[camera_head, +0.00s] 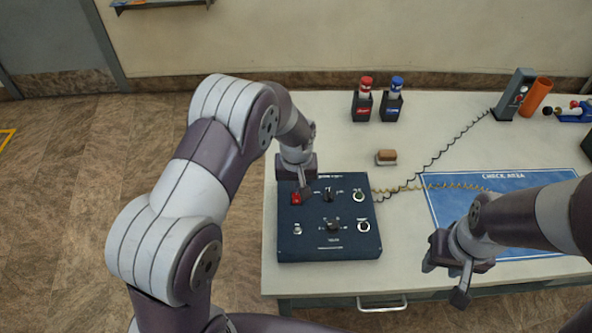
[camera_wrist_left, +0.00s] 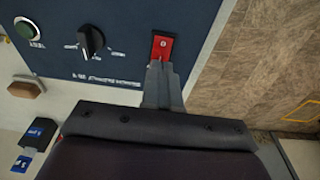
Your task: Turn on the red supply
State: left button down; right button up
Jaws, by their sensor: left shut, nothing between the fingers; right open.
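A dark blue control box (camera_head: 330,246) lies on the table with knobs, buttons and a red switch (camera_head: 296,199) at its upper left. The red switch also shows in the left wrist view (camera_wrist_left: 162,46), on a red plate near the box's edge. My left gripper (camera_head: 305,196) is shut and empty, over the upper left of the box. In the left wrist view its fingertips (camera_wrist_left: 160,64) are right at the red switch; I cannot tell whether they touch it. My right gripper (camera_head: 444,282) is open and empty at the table's front, right of the box.
A black knob (camera_head: 328,194) and a green button (camera_head: 358,197) are right of the red switch. Red (camera_head: 363,105) and blue (camera_head: 392,105) bottles stand in holders behind. A brown-topped block (camera_head: 386,157) and coiled cables lie nearby. A blue mat (camera_head: 445,205) lies right.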

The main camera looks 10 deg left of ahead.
pick_arm(q)
jog(key=shift+f, duration=0.7)
